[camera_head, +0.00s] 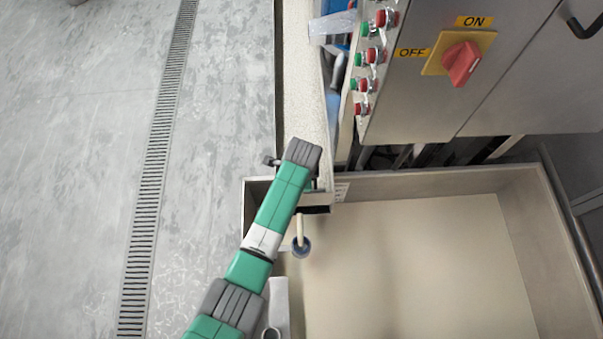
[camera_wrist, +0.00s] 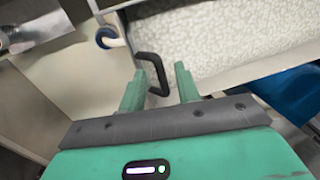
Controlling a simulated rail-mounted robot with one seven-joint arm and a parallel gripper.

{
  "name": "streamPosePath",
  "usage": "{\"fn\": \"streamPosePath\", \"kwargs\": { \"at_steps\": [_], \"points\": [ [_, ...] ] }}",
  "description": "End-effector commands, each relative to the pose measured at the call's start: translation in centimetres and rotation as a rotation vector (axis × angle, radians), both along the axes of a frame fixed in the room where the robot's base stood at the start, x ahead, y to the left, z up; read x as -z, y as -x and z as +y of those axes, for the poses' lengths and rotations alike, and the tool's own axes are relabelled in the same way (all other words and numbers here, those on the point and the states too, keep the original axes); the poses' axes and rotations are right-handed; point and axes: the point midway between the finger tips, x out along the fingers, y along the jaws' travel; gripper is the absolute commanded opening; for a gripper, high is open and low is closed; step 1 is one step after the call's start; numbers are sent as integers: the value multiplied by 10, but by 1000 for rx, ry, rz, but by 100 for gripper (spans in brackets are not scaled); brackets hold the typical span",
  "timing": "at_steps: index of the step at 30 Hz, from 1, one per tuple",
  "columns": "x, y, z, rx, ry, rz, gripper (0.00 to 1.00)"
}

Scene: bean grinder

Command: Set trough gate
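My gripper (camera_wrist: 159,88) is open, with its two green fingers apart on either side of the lower end of a black U-shaped handle (camera_wrist: 142,56). The handle stands out from the metal end wall of a trough (camera_wrist: 225,75). I cannot tell whether either finger touches it. In the camera_head view the trough (camera_head: 306,85) runs up the picture, filled with pale granules. There my arm covers the handle and most of my gripper. How far the gate is open cannot be told.
A pale rod with a dark blue ring (camera_head: 301,247) is beside my arm; the ring also shows in the wrist view (camera_wrist: 104,38). A wide metal bin (camera_head: 420,265) lies right. A control panel with push buttons (camera_head: 368,56) and a red ON/OFF switch (camera_head: 461,63) stands upper right.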

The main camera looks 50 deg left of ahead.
Motion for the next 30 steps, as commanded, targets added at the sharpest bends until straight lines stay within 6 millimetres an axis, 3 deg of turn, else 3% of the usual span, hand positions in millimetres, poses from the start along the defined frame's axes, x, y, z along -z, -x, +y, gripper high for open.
{"fn": "streamPosePath", "kwargs": {
  "at_steps": [5,10,16,22,29,30],
  "points": [
    [-1,0,0,0,0,0,33],
    [-1,0,0,0,0,0,0],
    [-1,0,0,0,0,0,0],
    [-14,0,0,0,0,3,0],
    [-12,-1,1,0,-1,0,0],
    [-12,-1,1,0,-1,0,14]
  ]
}}
